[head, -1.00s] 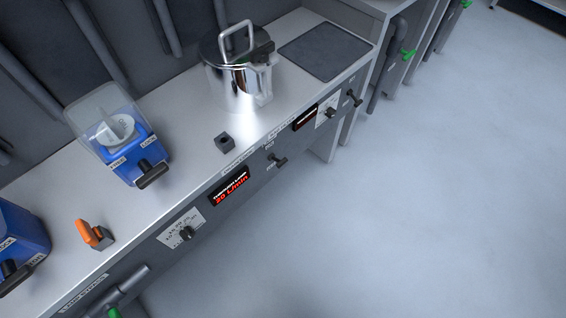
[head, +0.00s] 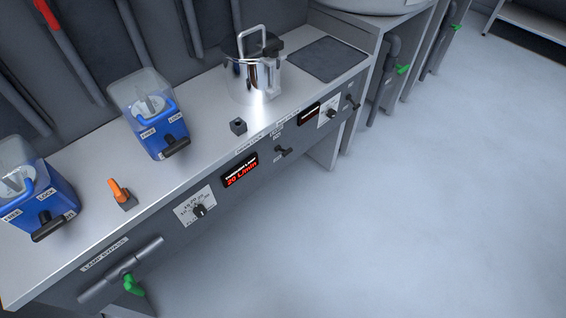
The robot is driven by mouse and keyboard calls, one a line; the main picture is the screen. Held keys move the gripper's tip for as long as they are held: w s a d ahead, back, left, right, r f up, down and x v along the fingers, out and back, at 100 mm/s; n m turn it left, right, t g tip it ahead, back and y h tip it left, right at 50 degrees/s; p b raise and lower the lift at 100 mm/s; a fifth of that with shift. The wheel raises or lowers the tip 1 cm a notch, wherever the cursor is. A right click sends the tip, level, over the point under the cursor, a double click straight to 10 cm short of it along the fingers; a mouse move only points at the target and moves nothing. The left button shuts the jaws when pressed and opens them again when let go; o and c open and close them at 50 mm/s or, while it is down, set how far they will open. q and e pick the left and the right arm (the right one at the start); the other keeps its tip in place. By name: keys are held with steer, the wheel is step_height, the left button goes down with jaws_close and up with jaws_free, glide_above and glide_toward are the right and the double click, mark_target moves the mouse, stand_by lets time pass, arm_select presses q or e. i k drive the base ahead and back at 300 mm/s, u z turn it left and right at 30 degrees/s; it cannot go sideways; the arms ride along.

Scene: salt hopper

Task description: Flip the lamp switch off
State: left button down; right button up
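No switch is clearly labelled as the lamp switch. A black switch (head: 284,152) sits on the grey front panel, right of the red-lit display (head: 240,170); its small labels are too blurred to read surely. Another black switch (head: 352,103) sits farther right on the panel. An orange lever on a dark block (head: 121,194) stands on the bench top. A green-handled valve (head: 131,284) on a grey pipe is at the lower left, under a label reading LAMP BYPASS (head: 104,255). Neither of my grippers is in view.
Two blue units with black handles (head: 175,147) (head: 48,231) stand on the bench top (head: 85,165). A shiny steel pot (head: 252,82) and a dark square plate (head: 327,59) are farther back. A dial (head: 199,210) is on the panel. The floor (head: 430,210) at right is clear.

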mark_target(287, 152)
steer(key=u, duration=0.7)
steer(key=i, duration=0.7)
steer(key=z, duration=0.35)
